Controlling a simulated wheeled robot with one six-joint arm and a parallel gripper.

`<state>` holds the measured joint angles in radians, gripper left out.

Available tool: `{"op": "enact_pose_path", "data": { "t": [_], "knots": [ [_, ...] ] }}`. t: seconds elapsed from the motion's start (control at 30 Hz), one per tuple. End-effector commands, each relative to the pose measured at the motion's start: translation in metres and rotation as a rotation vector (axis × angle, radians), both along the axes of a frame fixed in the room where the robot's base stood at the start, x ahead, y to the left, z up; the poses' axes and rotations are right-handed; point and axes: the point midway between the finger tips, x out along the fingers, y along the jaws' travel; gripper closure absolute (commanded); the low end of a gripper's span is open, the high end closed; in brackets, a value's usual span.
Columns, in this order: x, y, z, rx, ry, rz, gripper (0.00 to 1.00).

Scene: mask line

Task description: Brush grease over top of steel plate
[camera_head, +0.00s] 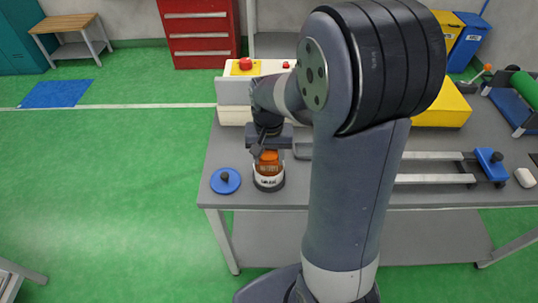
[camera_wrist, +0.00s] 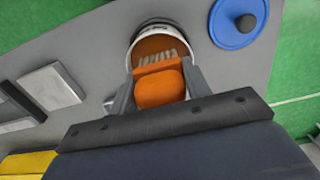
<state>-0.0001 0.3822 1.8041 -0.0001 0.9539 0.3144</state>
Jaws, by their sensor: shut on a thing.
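My gripper (camera_head: 268,148) is shut on a brush with an orange handle (camera_head: 269,156). The brush (camera_wrist: 160,88) points away from the wrist, and its pale bristles are at the mouth of the grease pot (camera_head: 269,184). The pot is an open, white-rimmed tub with brown-orange contents, and it also shows in the wrist view (camera_wrist: 134,52). I cannot tell whether the bristles touch the grease. A light grey flat piece (camera_wrist: 50,88) lies left of the pot in the wrist view; I cannot tell if it is the steel plate. My arm hides much of the bench middle.
A blue lid with a dark knob (camera_head: 225,181) lies left of the pot, near the bench's left edge. Metal rails with a blue end block (camera_head: 489,163) lie at right. A box with a red button (camera_head: 245,67) stands at the back left. A yellow case (camera_head: 441,108) is behind.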

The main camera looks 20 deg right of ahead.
Motion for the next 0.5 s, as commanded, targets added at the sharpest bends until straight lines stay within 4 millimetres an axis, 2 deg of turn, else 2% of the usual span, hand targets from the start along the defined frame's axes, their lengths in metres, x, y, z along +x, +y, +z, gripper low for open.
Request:
{"op": "enact_pose_path", "data": {
  "t": [0.13, 0.5],
  "knots": [
    [-0.001, 0.0, 0.006, 0.0, 0.003, 0.0, 0.73],
    [0.0, 0.0, 0.037, 0.0, 0.001, 0.0, 0.73]
  ]
}}
